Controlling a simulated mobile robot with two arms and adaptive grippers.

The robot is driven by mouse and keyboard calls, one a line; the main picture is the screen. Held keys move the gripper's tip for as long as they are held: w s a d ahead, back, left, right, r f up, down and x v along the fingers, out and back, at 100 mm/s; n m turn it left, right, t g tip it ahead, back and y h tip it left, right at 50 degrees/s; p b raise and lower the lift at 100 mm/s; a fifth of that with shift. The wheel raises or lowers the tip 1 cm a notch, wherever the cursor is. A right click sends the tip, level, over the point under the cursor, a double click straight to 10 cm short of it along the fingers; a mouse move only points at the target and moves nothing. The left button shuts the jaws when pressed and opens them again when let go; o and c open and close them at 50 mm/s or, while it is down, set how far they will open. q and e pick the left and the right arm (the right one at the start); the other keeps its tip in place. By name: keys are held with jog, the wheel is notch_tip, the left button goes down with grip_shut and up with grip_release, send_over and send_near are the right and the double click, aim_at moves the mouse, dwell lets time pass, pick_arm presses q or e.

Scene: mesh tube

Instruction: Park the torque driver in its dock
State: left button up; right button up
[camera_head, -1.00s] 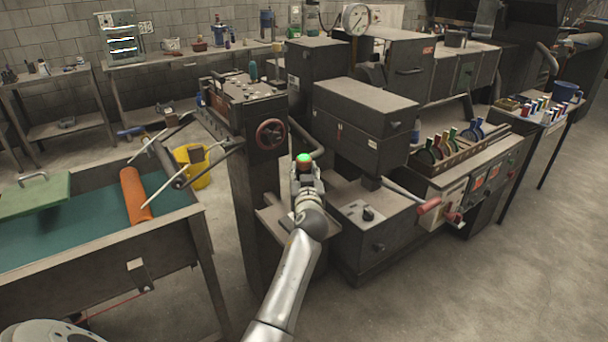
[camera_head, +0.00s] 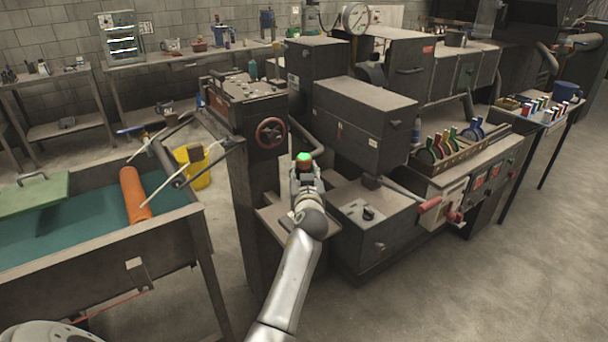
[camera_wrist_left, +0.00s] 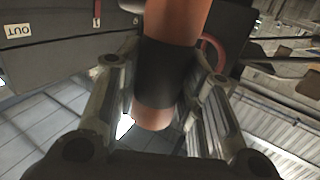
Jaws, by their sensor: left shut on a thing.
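The torque driver seems to be the red-orange piece with a green top (camera_head: 303,160) at the end of my left arm. In the left wrist view it is an orange-brown cylinder with a wide black band (camera_wrist_left: 163,75). My left gripper (camera_head: 306,182) is shut on it, with one finger on each side. The driver's far end runs out of the top of the wrist view. In the head view my gripper hides its lower part. The gripper is in front of the dark machine, above a small grey ledge (camera_head: 268,224). I cannot tell which part is the dock. My right gripper is not in view.
A red handwheel (camera_head: 271,133) is on the machine close behind the driver. Grey boxes (camera_head: 364,122) and a red-handled lever (camera_head: 429,204) stand to the right. An orange roller (camera_head: 134,195) lies over the left tank. The floor at lower right is clear.

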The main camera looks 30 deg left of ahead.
pick_arm(q)
jog(key=shift+r, duration=0.15)
jog(key=shift+f+b, duration=0.7)
jog(key=shift+b, duration=0.05)
dwell(0.8)
jog(key=shift+f+b, duration=0.95)
jog(key=shift+b, duration=0.05)
dwell(0.8)
jog(key=shift+f+b, duration=2.1)
jog(key=shift+b, duration=0.05)
dwell(1.7)
jog(key=o, duration=1.2)
